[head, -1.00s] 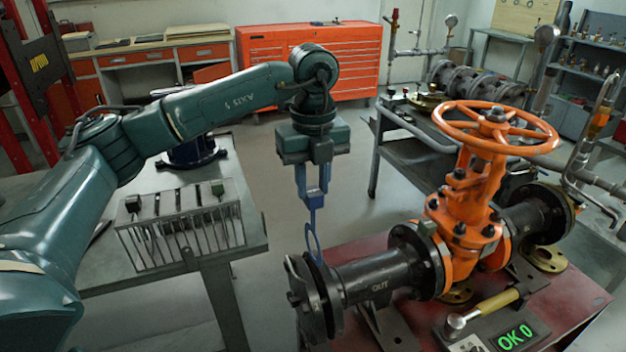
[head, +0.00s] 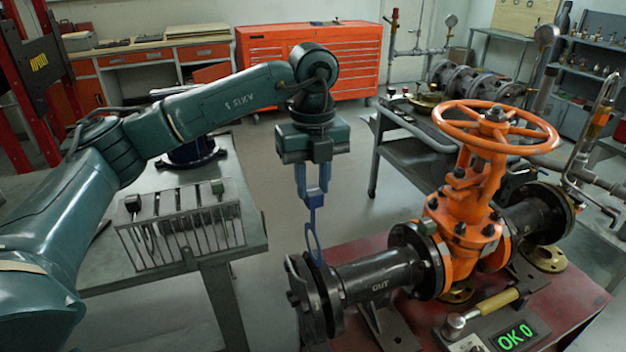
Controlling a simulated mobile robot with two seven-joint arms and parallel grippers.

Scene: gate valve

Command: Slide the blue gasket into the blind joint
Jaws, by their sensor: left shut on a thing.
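My left gripper (head: 312,190) points down and is shut on the block-shaped top of the blue gasket (head: 309,232). The gasket hangs upright on a thin stem, and its ring reaches down to the blind joint (head: 318,295) at the left end of the black pipe marked OUT. The ring's lower part is hidden between or behind the joint's two dark flanges, so I cannot tell how deep it sits. The orange gate valve (head: 468,215) with its handwheel stands to the right on the pipe. My right gripper is not in view.
A rack (head: 180,225) with several slots stands on the grey table at left. A hammer-like tool (head: 485,310) and a display reading "OK 0" (head: 514,338) are on the red bench. An orange tool cabinet (head: 310,62) stands behind, with open floor before it.

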